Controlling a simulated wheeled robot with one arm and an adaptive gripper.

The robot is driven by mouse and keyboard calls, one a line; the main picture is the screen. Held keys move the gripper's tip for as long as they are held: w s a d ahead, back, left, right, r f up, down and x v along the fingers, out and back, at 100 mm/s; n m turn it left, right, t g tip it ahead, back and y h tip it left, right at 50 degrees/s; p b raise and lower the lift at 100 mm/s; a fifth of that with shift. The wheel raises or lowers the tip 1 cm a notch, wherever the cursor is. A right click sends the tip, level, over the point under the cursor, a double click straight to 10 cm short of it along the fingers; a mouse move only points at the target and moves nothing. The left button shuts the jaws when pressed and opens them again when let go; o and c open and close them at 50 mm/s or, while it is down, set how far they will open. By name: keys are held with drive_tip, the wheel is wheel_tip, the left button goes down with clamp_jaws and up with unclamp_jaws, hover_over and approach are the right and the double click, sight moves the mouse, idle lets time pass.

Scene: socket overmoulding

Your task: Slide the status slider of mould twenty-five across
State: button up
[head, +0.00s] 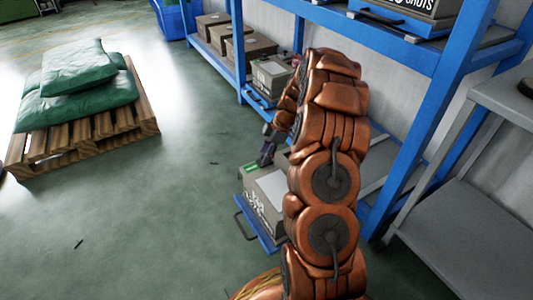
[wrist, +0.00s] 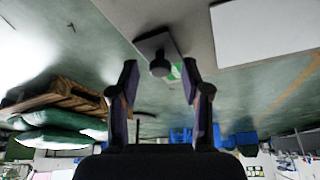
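A grey mould box (head: 262,190) with a white label sits on a blue pull-out tray (head: 262,232) low on the shelf; I cannot read its number. A green patch (head: 249,168) shows at the left of its top. In the wrist view the status slider is a dark round knob (wrist: 160,64) on a grey plate (wrist: 151,44), with a green patch (wrist: 175,72) beside it. My gripper (wrist: 161,75) is open, its two fingers apart on either side of the knob. In the head view my gripper (head: 266,156) is just above the box's top; contact is unclear.
The blue shelf rack (head: 420,130) stands at the right, with another grey mould (head: 272,75) and cardboard boxes (head: 250,48) behind. A grey side table (head: 470,210) is at the far right. A pallet (head: 95,130) with green sacks stands left.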

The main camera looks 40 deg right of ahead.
sight(247, 168)
clamp_jaws()
idle(0.4)
drive_tip(key=shift+w+a, duration=0.15)
drive_tip(key=shift+a, duration=1.25)
drive_tip(key=shift+w+a, duration=0.1)
drive_tip(key=shift+a, duration=1.3)
drive_tip(key=shift+o, duration=0.6)
unclamp_jaws()
